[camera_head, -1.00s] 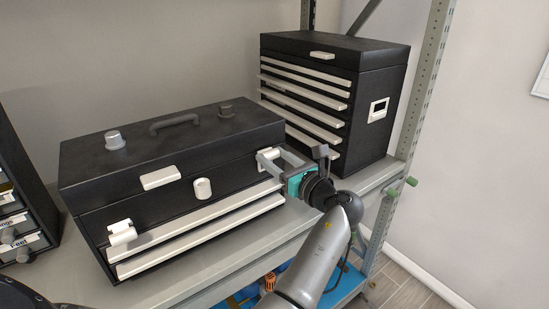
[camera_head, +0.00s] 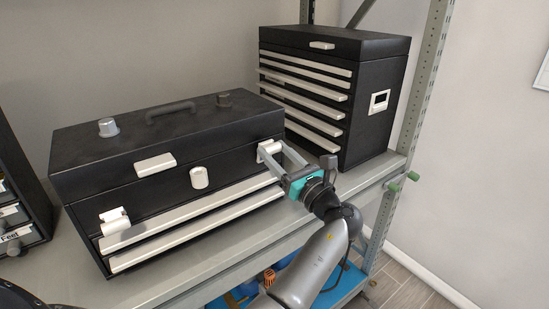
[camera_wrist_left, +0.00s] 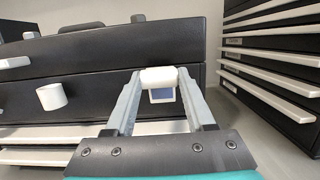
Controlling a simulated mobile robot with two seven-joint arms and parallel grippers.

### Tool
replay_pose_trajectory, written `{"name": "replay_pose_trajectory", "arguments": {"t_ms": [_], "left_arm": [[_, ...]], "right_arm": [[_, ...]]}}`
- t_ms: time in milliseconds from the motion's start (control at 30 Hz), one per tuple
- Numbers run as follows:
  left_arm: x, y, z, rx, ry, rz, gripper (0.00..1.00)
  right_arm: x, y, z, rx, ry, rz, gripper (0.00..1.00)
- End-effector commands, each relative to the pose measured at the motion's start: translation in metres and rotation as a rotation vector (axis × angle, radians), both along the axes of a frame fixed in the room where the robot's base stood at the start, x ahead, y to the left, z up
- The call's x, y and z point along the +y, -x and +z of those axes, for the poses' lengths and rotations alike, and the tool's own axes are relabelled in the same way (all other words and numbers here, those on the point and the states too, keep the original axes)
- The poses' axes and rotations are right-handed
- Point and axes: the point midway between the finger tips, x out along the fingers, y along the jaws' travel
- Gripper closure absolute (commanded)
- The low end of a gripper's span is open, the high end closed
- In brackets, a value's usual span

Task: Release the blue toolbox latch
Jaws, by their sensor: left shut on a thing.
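The toolbox (camera_head: 110,178) looks black, not blue, and sits on a grey shelf with its lid down. It has a white latch at the front right (camera_head: 267,147) and another white latch at the front left (camera_head: 115,222). My left gripper (camera_head: 273,151) reaches the right latch from the front, its fingers on either side of it. In the left wrist view the fingers (camera_wrist_left: 160,78) are shut on this white latch (camera_wrist_left: 159,74), with a small bluish patch just under it. The fingers hide part of the latch sides. My right gripper is not in view.
A taller black drawer chest (camera_head: 375,75) stands close behind and right of the toolbox, near my gripper. Another drawer unit (camera_head: 18,205) is at the left edge. A rack post (camera_head: 425,110) rises at the right. The shelf front strip (camera_head: 210,270) is clear.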

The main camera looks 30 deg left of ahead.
Motion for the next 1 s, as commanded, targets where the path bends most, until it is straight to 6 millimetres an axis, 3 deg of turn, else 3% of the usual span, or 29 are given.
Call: {"name": "replay_pose_trajectory", "arguments": {"t_ms": [33,600,1000], "left_arm": [[0.000,0.001,-0.008,-0.014,-0.040,0.002,1.00],[-0.009,0.004,-0.031,-0.158,-0.382,0.002,1.00],[-0.011,0.005,-0.037,-0.213,-0.516,0.003,1.00]], "right_arm": [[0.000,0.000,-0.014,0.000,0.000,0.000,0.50],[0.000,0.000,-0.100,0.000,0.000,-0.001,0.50],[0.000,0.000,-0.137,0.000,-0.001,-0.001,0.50]]}}
